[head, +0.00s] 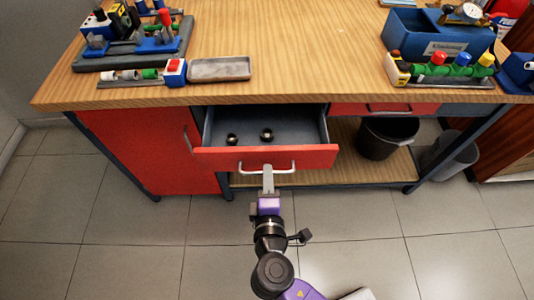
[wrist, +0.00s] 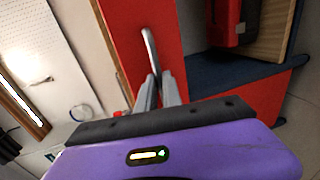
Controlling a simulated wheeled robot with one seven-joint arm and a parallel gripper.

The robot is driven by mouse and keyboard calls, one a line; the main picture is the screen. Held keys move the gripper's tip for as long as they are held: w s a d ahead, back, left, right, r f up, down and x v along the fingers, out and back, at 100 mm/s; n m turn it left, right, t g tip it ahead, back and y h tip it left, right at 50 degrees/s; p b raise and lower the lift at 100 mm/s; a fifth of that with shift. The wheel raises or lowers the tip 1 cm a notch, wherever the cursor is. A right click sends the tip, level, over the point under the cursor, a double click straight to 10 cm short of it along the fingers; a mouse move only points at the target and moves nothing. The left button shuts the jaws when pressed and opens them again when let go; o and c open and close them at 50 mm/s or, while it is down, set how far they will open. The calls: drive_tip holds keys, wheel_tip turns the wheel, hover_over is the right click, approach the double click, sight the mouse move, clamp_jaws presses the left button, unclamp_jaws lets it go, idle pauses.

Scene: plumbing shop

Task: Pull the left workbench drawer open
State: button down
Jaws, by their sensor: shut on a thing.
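The left workbench drawer (head: 225,158) is pulled out from under the bench top, with its grey inside showing. Two small shiny round pieces (head: 267,134) lie inside it. Its silver bar handle (head: 287,171) is on the red front. My gripper (head: 267,178) is shut on the handle, reaching it from the front. In the wrist view the fingers (wrist: 161,88) close on the handle (wrist: 149,47) against the red drawer front (wrist: 125,25). The fingers hide part of the handle.
A red cabinet door (head: 150,145) is left of the drawer. A second red drawer (head: 350,109) is shut to the right. A black bucket (head: 385,140) stands on the lower shelf (head: 320,172). Parts and trays sit on the wooden bench top (head: 290,50). The tiled floor in front is clear.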

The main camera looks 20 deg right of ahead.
drive_tip(key=f+v, duration=0.1)
drive_tip(key=v, duration=0.5)
drive_tip(key=shift+s+f+b, duration=0.2)
drive_tip(key=shift+s+b, duration=0.05)
drive_tip(key=shift+b, duration=0.05)
drive_tip(key=shift+a, duration=0.15)
drive_tip(key=c, duration=1.5)
unclamp_jaws()
drive_tip(key=v, duration=0.7)
drive_tip(key=shift+s+a+r+b, duration=0.1)
drive_tip(key=shift+s+r+b, duration=0.05)
drive_tip(key=shift+s+b, duration=0.2)
